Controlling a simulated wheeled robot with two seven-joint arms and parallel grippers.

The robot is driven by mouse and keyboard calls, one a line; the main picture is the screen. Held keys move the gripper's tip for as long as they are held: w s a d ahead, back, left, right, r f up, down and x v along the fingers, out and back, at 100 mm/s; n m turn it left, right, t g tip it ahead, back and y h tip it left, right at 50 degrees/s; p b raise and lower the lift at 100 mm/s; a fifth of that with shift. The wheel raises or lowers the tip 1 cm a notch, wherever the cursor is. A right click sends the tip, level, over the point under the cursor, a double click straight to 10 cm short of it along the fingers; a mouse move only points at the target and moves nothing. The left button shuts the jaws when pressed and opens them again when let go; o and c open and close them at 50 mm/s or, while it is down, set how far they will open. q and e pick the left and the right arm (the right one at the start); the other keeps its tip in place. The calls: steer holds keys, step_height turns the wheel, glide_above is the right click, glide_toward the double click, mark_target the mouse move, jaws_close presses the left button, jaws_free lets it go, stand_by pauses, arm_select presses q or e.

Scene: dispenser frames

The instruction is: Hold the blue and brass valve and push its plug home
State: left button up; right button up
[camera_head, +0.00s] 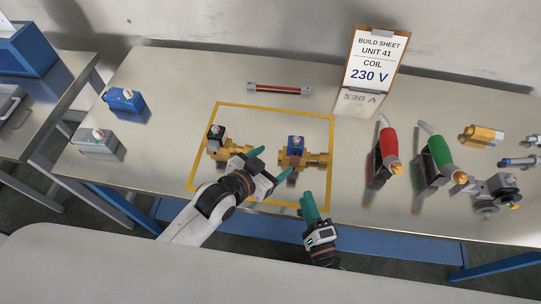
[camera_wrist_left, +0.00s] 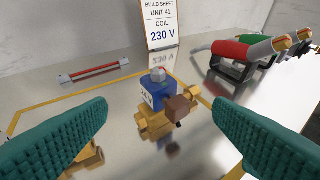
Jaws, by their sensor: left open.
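The blue and brass valve (camera_head: 317,158) lies inside the yellow outline, its blue coil (camera_head: 295,142) on top. In the left wrist view, the valve's brass body (camera_wrist_left: 155,125) shows under the blue coil (camera_wrist_left: 158,90), which has a white label. A brown block-shaped plug (camera_wrist_left: 182,106) sits at the coil's near side; whether it is fully seated I cannot tell. My left gripper (camera_head: 270,164) is open and empty, just left of the valve in the head view; its fingers are apart from it. My right gripper (camera_head: 308,207) is below the valve near the front edge; its fingers look close together.
A black-topped brass valve (camera_head: 216,146) stands left inside the yellow outline (camera_head: 275,108). A red-handled tool (camera_head: 388,142) and a green-handled tool (camera_head: 439,152) stand right. A build sheet (camera_head: 374,60) reads 230 V. A red rod (camera_head: 279,89) lies behind; spare coils (camera_head: 124,101) lie left.

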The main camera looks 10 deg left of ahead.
mark_target(293, 142)
arm_select(q)
steer(key=shift+t, duration=0.3)
steer(key=x, duration=0.8)
steer(key=r+x, duration=0.1)
steer(key=x, duration=0.3)
steer(key=shift+w, duration=0.35)
steer(key=shift+a, duration=0.1)
steer(key=c, duration=1.3)
